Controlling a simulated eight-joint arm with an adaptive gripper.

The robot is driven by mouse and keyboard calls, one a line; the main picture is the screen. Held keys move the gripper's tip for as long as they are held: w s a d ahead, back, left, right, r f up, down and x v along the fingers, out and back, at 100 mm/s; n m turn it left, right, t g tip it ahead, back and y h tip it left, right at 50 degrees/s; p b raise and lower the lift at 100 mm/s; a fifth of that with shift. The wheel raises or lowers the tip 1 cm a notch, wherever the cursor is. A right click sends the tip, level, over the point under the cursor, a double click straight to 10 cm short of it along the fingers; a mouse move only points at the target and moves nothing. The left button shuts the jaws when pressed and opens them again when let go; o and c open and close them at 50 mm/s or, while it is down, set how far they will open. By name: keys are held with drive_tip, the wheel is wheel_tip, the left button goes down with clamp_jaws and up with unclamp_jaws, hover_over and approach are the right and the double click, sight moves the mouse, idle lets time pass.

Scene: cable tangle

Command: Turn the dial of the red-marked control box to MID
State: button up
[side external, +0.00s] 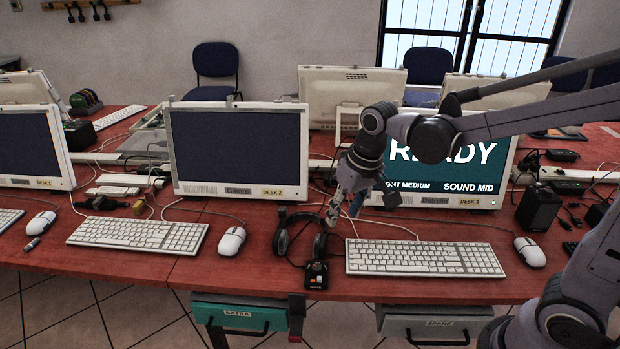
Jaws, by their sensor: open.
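A small black control box (316,275) with a reddish-orange mark and a pale mark lies near the table's front edge, left of the right-hand keyboard. Its dial and setting are too small to read. My gripper (342,211) points down above and behind the box, apart from it, with its jaws open and nothing visibly held. The right-hand monitor (470,172) reads "READY" and "SOUND MID", with "MEDIUM" on the same lower line; my arm hides part of its screen.
Black headphones (297,236) lie right behind the box. A white keyboard (425,258) and a mouse (530,252) stand to the right. Thin cables cross the red table (240,274) near my gripper. A dark middle monitor (238,150) stands to the left.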

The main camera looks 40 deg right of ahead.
sight(317, 266)
drive_tip(key=w+a+f+g, duration=0.1)
drive_tip(key=f, duration=0.5)
drive_tip(key=w+f+g, duration=0.1)
drive_tip(key=w+f, duration=0.1)
drive_tip(key=f, duration=0.4)
drive_tip(key=w+a+f, duration=0.1)
drive_tip(key=w+f, duration=0.1)
drive_tip(key=f, duration=0.4)
drive_tip(key=shift+w+a+f+m+g, duration=0.1)
drive_tip(key=shift+w+a+m+g, duration=0.1)
drive_tip(key=shift+a+m+g, duration=0.15)
clamp_jaws()
